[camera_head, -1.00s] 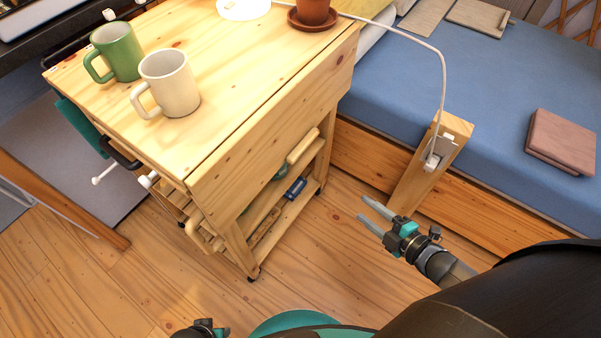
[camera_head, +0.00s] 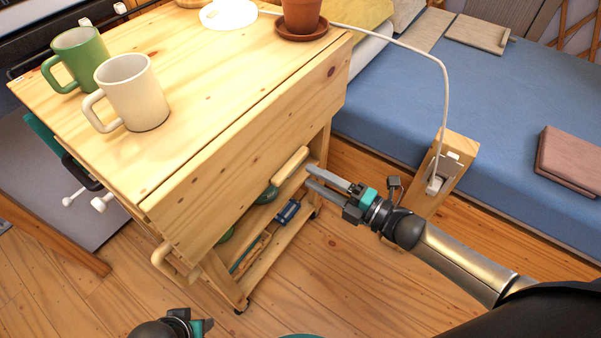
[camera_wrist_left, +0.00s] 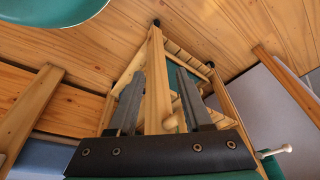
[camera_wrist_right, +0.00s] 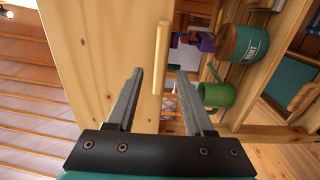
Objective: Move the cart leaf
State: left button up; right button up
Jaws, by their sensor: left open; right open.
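The cart leaf (camera_head: 250,145) is a pale pine panel hanging down along the near right side of the wooden cart (camera_head: 205,75). It also fills the left part of the right wrist view (camera_wrist_right: 85,50). A round wooden bar (camera_head: 290,166) sticks out below the leaf's lower edge. My right gripper (camera_head: 325,180) is open and empty, just right of the leaf and bar; in the right wrist view, the bar (camera_wrist_right: 162,50) shows beyond its fingers. My left gripper (camera_head: 208,325) is low at the bottom edge, and the left wrist view shows it open and empty (camera_wrist_left: 160,78) under the cart.
A cream mug (camera_head: 135,95), a green mug (camera_head: 80,58) and a potted plant's pot (camera_head: 302,14) stand on the cart top. A white cable (camera_head: 442,80) runs to a wooden post (camera_head: 450,160) beside the blue bed (camera_head: 480,95).

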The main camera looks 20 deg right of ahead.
aim_at(295, 168)
pick_arm(q)
jog(key=shift+w+r+b, duration=0.2)
jog(key=shift+r+b, duration=0.05)
jog(key=shift+r, duration=0.4)
jog(key=shift+w+r+b, duration=0.2)
jog(key=shift+r+b, duration=0.05)
jog(key=shift+r, duration=0.4)
pick_arm(e)
jog(key=shift+x, duration=2.25)
pick_arm(q)
jog(key=shift+d, duration=0.1)
pick_arm(e)
grip_shut()
